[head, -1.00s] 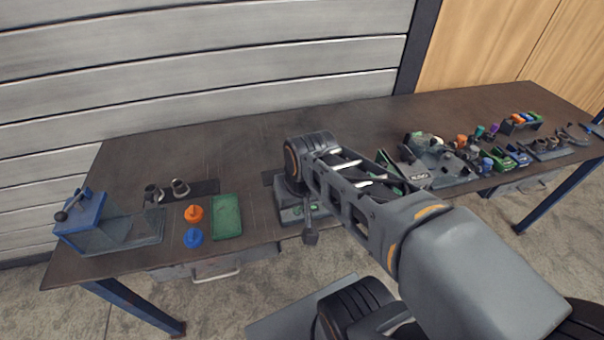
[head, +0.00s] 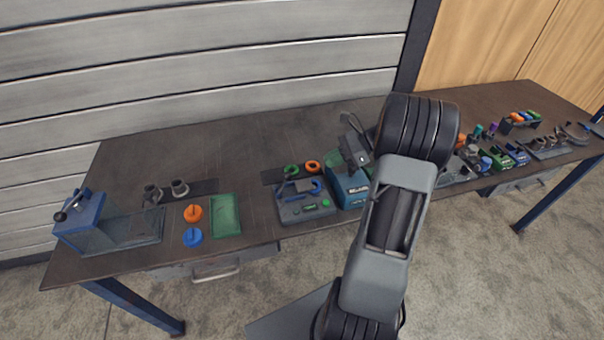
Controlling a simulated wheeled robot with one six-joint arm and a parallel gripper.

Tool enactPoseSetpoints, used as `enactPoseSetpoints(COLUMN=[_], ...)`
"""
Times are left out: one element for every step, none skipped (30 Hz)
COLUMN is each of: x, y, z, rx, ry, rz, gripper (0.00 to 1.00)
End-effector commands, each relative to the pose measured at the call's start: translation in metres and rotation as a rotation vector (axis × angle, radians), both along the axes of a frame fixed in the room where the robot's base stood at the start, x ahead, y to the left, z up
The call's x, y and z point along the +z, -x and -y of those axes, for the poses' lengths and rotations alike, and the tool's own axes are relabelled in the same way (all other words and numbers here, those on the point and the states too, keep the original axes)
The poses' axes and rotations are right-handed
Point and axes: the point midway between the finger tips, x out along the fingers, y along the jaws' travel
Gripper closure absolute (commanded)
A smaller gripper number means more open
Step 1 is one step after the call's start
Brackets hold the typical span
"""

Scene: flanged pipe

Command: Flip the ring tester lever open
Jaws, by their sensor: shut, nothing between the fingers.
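A grey fixture (head: 306,208) with small green parts and a blue piece (head: 304,186) on top sits mid-table. Right beside it stands a blue block (head: 349,191) with a pale label. I cannot tell for sure which of these is the ring tester, and no lever can be picked out clearly. My gripper (head: 356,152) is seen small and dark above the blue block, apart from the grey fixture. It is shut and empty. Its fingertips are hard to make out, and my arm hides part of the table to its right.
A green ring (head: 291,171) and an orange ring (head: 313,166) lie behind the grey fixture. At left are a blue device with a black knob (head: 61,216), orange and blue knobs (head: 193,237) and a green mat (head: 226,216). Fixtures crowd the right. The back left of the table is clear.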

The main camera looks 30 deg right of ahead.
Motion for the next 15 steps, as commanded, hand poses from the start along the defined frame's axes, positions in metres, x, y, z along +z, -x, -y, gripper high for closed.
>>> enactPoseSetpoints(x=[0.000, 0.000, 0.000, 0.000, 0.000, 0.000, 0.000, 0.000, 0.000, -0.001, -0.001, -0.003, -0.004, -0.005, -0.008], y=[0.000, 0.000, 0.000, 0.000, 0.000, 0.000, 0.000, 0.000, 0.000, -0.001, -0.001, -0.002, -0.003, -0.004, -0.005], z=[0.000, 0.000, 0.000, 0.000, 0.000, 0.000, 0.000, 0.000, -0.001, -0.002, -0.003, -0.006, -0.009, -0.011, -0.016], rx=[-0.001, -0.001, 0.000, 0.000, 0.000, 0.000, 0.000, 0.000, 0.001, 0.002, 0.002, 0.003, 0.004, 0.005, 0.004], ry=[-0.002, -0.001, -0.001, -0.001, 0.000, 0.000, 0.000, 0.000, 0.001, 0.001, 0.001, 0.001, 0.000, 0.000, 0.000], rz=[0.000, 0.000, 0.000, 0.000, 0.000, 0.001, 0.001, 0.001, 0.000, 0.001, 0.001, 0.000, 0.001, 0.001, 0.000], gripper=[1.00, 1.00, 1.00, 1.00, 1.00, 1.00, 1.00, 1.00, 1.00, 1.00, 1.00, 1.00, 1.00, 1.00, 1.00])
